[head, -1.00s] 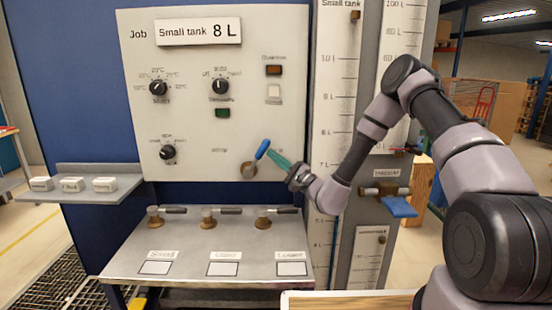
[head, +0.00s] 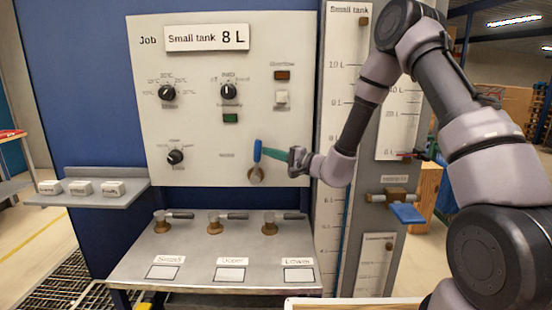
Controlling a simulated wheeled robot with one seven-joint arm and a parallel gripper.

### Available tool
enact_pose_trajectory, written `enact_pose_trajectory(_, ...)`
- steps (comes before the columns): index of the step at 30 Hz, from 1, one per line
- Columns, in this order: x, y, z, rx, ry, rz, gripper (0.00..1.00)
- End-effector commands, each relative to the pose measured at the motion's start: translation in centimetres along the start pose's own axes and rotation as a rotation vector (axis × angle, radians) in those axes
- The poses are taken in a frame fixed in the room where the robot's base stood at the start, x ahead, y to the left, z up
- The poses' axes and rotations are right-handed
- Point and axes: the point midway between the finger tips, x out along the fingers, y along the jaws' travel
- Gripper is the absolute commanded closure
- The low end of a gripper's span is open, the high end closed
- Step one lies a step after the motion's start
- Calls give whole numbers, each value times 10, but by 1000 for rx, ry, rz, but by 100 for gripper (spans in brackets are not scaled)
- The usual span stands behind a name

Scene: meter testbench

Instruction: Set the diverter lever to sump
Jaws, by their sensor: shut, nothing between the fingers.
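The diverter lever (head: 257,151) is on the lower right of the white panel. It has a blue handle and a round brass-coloured base (head: 256,175). The handle points almost straight up. My gripper (head: 264,149) is shut, with green fingers reaching in from the right. Its fingertips are at the right side of the blue handle and seem to touch it; nothing is held between them. A small label (head: 226,155) left of the lever is too blurred to read surely.
The panel (head: 190,125) also carries several black knobs and small coloured buttons. Below it, a grey shelf (head: 190,250) holds several small valves. A blue-handled valve (head: 407,213) is at the right. A narrow ledge (head: 100,197) with white blocks is at the left.

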Motion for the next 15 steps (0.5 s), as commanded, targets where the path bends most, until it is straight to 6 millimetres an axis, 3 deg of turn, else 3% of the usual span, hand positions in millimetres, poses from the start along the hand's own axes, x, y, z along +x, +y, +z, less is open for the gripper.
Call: enact_pose_trajectory(15, 43, -11, 30, -253, -3, 371, 100)
